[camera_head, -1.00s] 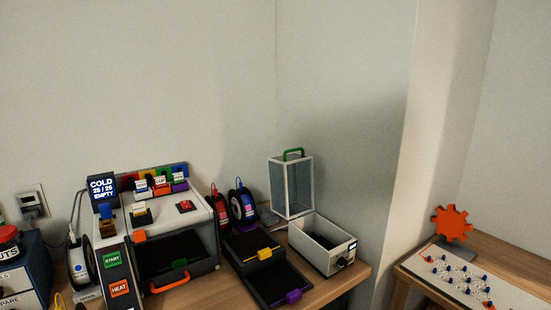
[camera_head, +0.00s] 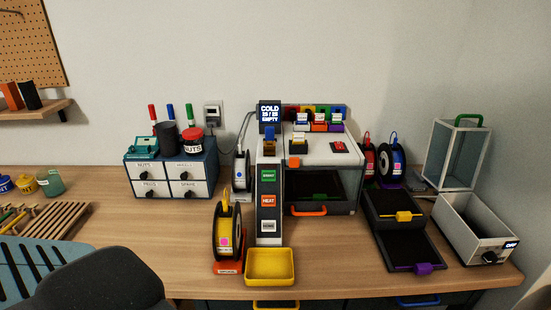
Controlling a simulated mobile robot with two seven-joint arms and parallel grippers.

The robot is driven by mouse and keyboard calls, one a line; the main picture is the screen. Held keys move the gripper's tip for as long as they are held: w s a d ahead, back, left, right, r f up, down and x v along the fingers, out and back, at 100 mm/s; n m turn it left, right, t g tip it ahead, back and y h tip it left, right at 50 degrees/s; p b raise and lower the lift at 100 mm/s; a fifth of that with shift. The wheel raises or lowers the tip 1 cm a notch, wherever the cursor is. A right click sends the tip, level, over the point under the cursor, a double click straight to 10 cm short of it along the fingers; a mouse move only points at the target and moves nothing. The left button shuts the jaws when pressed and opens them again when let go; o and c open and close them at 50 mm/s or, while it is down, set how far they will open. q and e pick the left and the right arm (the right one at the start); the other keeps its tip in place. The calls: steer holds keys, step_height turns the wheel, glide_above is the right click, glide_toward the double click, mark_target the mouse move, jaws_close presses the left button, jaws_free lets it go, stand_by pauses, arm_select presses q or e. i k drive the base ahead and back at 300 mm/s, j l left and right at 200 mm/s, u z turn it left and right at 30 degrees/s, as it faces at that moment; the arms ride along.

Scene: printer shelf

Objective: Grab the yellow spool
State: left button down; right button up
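The yellow spool (camera_head: 228,232) stands upright on the table in the head view. It has dark round sides, yellow filament between them and a pale label.
The printer (camera_head: 318,150) stands behind and to the right, with a tall button column (camera_head: 268,200). A yellow tray (camera_head: 270,281) sits right of the spool. A drawer box (camera_head: 171,172) is at the back left. A dark chair back (camera_head: 95,285) stands in front at lower left. Table between is clear.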

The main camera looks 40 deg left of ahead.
mark_target(226, 226)
steer(key=u, duration=1.55)
steer(key=i+l+z, duration=0.1)
steer(key=l, duration=0.4)
steer(key=l+z, duration=0.1)
steer(key=l, duration=0.4)
steer(key=i, duration=0.05)
